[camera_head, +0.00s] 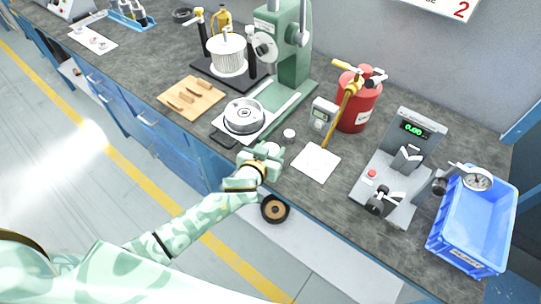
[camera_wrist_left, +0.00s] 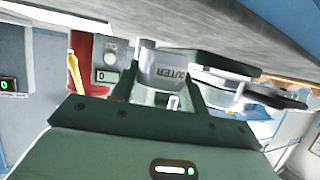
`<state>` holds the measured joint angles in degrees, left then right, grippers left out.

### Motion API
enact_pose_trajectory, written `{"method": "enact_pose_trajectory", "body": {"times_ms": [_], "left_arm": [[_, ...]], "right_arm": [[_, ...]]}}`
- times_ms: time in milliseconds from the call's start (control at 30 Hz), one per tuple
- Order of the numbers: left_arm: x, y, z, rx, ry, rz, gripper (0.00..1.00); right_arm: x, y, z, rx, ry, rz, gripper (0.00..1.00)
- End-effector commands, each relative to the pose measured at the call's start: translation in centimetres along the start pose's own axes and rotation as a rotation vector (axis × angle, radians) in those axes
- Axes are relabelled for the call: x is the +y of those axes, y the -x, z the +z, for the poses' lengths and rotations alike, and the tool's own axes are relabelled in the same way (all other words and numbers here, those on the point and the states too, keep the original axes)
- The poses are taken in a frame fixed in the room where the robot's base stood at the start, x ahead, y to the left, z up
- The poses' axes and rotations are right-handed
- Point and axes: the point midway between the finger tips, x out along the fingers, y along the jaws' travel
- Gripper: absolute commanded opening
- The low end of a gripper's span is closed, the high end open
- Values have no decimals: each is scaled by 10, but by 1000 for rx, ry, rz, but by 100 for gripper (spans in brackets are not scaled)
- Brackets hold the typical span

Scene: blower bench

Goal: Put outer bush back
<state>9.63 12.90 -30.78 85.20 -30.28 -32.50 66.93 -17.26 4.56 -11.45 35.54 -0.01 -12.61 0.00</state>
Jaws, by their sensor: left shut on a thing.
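My left gripper (camera_head: 270,153) is at the front edge of the bench, shut on the outer bush. The outer bush (camera_wrist_left: 163,72) is a grey-white cylinder with lettering reading "OUTER" between the fingers in the left wrist view; its pale end (camera_head: 272,148) shows at the fingertips in the head view. A round metal housing (camera_head: 244,116) lies on a white plate just beyond and left of the gripper. A small white round piece (camera_head: 289,133) stands on the bench beyond the gripper, apart from it. My right gripper is not in view.
A green press (camera_head: 290,60) stands behind the housing. A wooden board (camera_head: 191,97) with tools lies to the left. A white sheet (camera_head: 316,163), red canister (camera_head: 358,100), grey measuring device (camera_head: 400,165) and blue crate (camera_head: 475,220) lie to the right.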

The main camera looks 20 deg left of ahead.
Motion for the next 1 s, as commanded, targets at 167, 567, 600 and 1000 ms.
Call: {"method": "enact_pose_trajectory", "body": {"times_ms": [167, 567, 600, 1000], "left_arm": [[0, -6, 16, 0, 1, 1, 11], [0, -6, 17, 0, 0, 1, 66], [0, -6, 17, 0, 0, 1, 66], [1, 9, 14, -2, 2, 1, 66]], "right_arm": [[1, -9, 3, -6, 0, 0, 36], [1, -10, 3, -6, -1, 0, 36], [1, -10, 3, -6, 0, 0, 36], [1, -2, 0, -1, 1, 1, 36]]}}
